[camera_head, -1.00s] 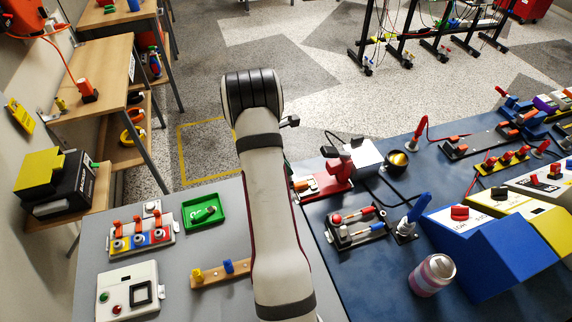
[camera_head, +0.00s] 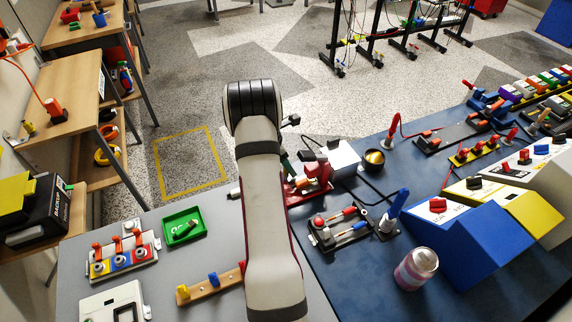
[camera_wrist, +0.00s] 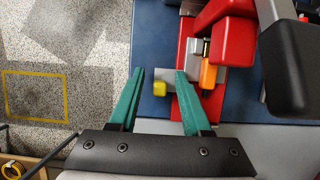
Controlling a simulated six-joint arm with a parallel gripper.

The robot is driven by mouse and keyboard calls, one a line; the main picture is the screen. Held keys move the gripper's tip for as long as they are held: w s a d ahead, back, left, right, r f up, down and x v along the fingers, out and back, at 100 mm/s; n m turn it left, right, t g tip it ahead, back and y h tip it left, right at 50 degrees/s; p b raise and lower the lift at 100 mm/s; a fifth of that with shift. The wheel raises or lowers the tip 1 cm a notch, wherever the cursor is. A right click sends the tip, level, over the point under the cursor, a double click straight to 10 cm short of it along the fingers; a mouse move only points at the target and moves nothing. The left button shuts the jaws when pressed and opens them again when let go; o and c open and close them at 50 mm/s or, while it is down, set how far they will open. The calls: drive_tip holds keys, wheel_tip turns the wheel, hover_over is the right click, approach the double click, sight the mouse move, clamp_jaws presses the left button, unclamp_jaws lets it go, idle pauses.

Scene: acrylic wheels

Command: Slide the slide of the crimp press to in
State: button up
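The crimp press is a red device (camera_head: 318,176) near the left edge of the blue table, partly hidden by my arm. I take this block for the slide's end. My gripper (camera_wrist: 160,73) is open, with two teal fingers apart. The yellow block shows between the fingers; the right finger overlaps the red base. I cannot tell whether they touch. In the head view my arm mostly hides the gripper.
An orange piece (camera_wrist: 208,73) and a red lever head (camera_wrist: 232,40) stand right of the fingers. A grey table with a green tray (camera_head: 183,239) lies left. Open floor lies left of the press.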

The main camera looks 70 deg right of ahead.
drive_tip(key=v, duration=1.5)
drive_tip(key=shift+a+r, duration=0.15)
drive_tip(key=shift+r, duration=0.2)
drive_tip(key=shift+w, duration=0.15)
drive_tip(key=w+a+r+m+t, duration=0.1)
drive_tip(key=w+a+r+m, duration=0.15)
drive_tip(key=a, duration=0.55)
drive_tip(key=w+a+r+m+t, duration=0.1)
drive_tip(key=w+a+r+m, duration=0.15)
drive_tip(key=a, duration=0.55)
drive_tip(key=s+a+r+m+y, duration=0.1)
drive_tip(key=a+m, duration=0.1)
drive_tip(key=a, duration=0.6)
drive_tip(key=s+a+r+m+y, duration=0.1)
drive_tip(key=s+a+m, duration=0.1)
drive_tip(key=a, duration=0.7)
drive_tip(key=s+a+f+m+t+y, duration=0.1)
drive_tip(key=s+a+m, duration=0.4)
drive_tip(key=s+a, duration=0.5)
drive_tip(key=a+f+y, duration=0.1)
drive_tip(key=a+y, duration=0.1)
drive_tip(key=a, duration=0.1)
drive_tip(key=shift+s+m, duration=0.3)
